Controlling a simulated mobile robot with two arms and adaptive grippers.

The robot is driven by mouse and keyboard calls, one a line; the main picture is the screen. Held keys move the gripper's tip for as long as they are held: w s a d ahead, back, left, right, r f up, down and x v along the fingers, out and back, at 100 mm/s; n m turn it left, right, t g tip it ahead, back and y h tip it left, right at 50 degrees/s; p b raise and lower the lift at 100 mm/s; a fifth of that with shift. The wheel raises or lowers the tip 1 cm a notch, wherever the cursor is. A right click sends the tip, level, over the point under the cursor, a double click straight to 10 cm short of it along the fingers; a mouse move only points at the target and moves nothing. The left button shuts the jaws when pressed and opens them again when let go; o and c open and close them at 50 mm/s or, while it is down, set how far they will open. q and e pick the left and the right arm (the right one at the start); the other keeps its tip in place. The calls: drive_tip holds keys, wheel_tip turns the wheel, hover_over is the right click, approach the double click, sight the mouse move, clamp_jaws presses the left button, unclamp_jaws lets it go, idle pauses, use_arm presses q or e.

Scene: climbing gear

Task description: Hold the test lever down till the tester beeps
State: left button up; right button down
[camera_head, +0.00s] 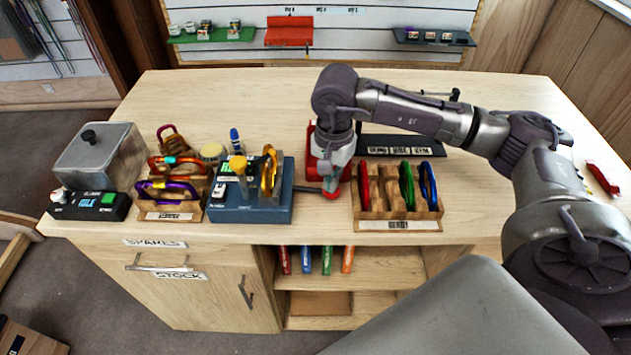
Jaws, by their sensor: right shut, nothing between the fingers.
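The tester appears to be a blue box (245,209) left of the middle of the table, with a yellow carabiner (268,172) upright on it and a yellow-topped knob on its left part. A thin lever (306,190) sticks out from its right side toward my right gripper. My right gripper (331,193) points down at the lever's outer end, shut with nothing between its fingers. Red shows at the fingertips; I cannot tell whether they touch the lever or how far down it is. A black box (72,206) at the left has a display that seems to read IDLE. My left gripper is not in view.
A wooden rack (398,224) with red, green and blue carabiners stands close right of my gripper. A red object (314,150) stands just behind it. Another rack (171,215) with carabiners and a grey metal bin (101,158) are at the left. The table's back is mostly clear.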

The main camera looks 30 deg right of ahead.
drive_tip(key=shift+f, duration=0.25)
drive_tip(key=shift+r, duration=0.15)
wheel_tip(320, 180, up, 9)
drive_tip(key=p, duration=0.4)
drive_tip(key=shift+r+p, duration=0.2)
drive_tip(key=shift+p, duration=0.15)
